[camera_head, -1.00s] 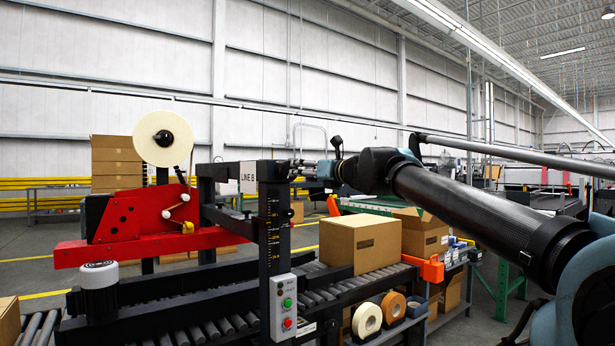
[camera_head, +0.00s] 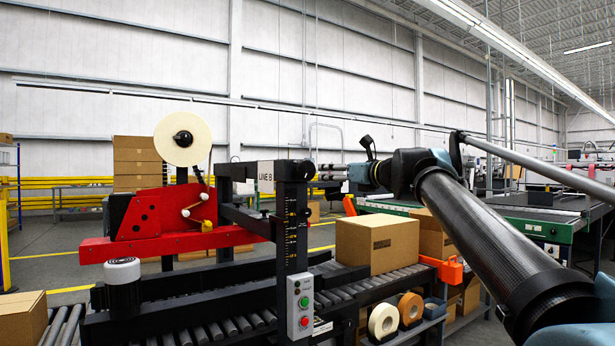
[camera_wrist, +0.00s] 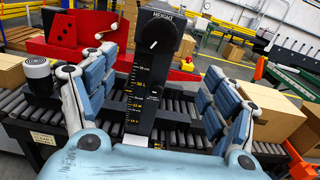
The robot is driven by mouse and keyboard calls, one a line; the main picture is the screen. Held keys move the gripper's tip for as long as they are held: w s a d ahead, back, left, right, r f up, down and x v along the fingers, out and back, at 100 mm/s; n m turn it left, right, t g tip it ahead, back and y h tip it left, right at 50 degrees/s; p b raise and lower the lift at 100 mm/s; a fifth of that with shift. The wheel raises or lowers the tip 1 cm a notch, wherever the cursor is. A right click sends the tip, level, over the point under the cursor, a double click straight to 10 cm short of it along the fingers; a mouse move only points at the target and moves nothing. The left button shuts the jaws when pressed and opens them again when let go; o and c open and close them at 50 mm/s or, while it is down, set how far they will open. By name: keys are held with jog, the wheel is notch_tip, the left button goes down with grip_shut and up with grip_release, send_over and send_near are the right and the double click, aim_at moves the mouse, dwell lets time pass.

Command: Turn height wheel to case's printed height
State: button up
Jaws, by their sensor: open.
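The height wheel (camera_wrist: 157,38) is a dark knob with a white pointer line, under the word HEIGHT, at the top of a black post. A scale (camera_wrist: 139,95) with yellow marks runs down the post; it also shows in the head view (camera_head: 291,225). My gripper (camera_wrist: 158,105) is open, its blue-grey fingers spread on both sides of the post in the wrist view, apart from the wheel. In the head view my gripper (camera_head: 325,172) is right of the post top. The cardboard case (camera_head: 376,245) sits on the rollers; its dark print is too small to read.
A red tape head (camera_head: 160,220) with a tape roll (camera_head: 183,138) stands left of the post. A control box (camera_head: 300,305) with green and red buttons is low on the post. An orange bracket (camera_head: 447,270) and tape rolls (camera_head: 383,320) are at the right.

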aim_at(309, 172)
jog(key=x, duration=1.7)
jog(key=c, duration=1.1)
